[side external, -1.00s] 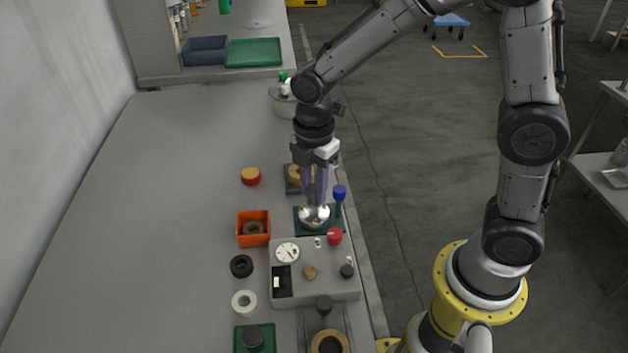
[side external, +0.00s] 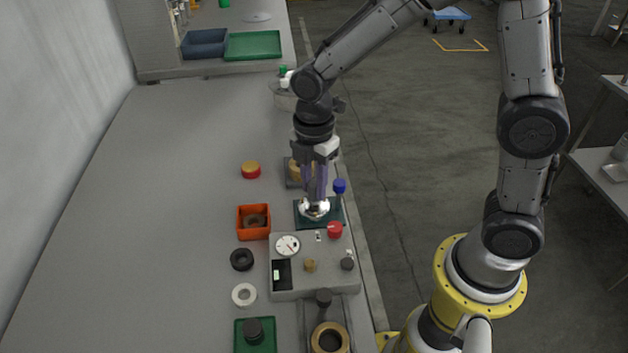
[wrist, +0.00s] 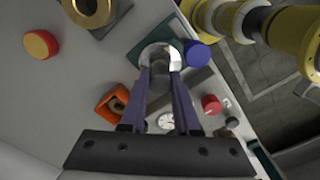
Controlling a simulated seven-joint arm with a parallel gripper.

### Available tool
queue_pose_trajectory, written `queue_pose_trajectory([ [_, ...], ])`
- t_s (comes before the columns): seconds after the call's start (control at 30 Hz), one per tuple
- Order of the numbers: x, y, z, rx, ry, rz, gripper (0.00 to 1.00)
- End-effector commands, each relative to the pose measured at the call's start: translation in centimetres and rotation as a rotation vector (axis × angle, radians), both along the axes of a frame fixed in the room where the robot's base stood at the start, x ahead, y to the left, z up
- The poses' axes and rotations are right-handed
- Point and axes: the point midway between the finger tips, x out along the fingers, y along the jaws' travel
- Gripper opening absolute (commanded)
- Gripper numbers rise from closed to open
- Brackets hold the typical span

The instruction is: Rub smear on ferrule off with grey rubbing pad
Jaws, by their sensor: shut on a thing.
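The ferrule (side external: 314,211) is a shiny silver metal piece on a dark green plate (side external: 335,221) beside the grey control box. In the wrist view the ferrule (wrist: 154,50) shows just past my fingertips. My gripper (side external: 315,195) points down over it, its two purple fingers shut on a small grey piece, which looks like the grey rubbing pad (wrist: 160,75). The pad is at or very close to the ferrule; I cannot tell if they touch. No smear can be made out; the fingers and pad hide part of the ferrule.
A blue-capped post (side external: 339,186) stands close to the right of the fingers. The control box (side external: 330,278) has a gauge and a red knob (side external: 335,230). An orange bin (side external: 253,222) lies to the left. The bench further left is clear.

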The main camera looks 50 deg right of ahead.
Motion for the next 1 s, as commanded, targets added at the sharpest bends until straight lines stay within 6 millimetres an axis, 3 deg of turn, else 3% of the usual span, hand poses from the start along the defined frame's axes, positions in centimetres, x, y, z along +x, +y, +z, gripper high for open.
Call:
queue_pose_trajectory([
  [1.0, -0.6, -0.7, -1.0, 0.0, 0.0, 0.0, 0.0],
])
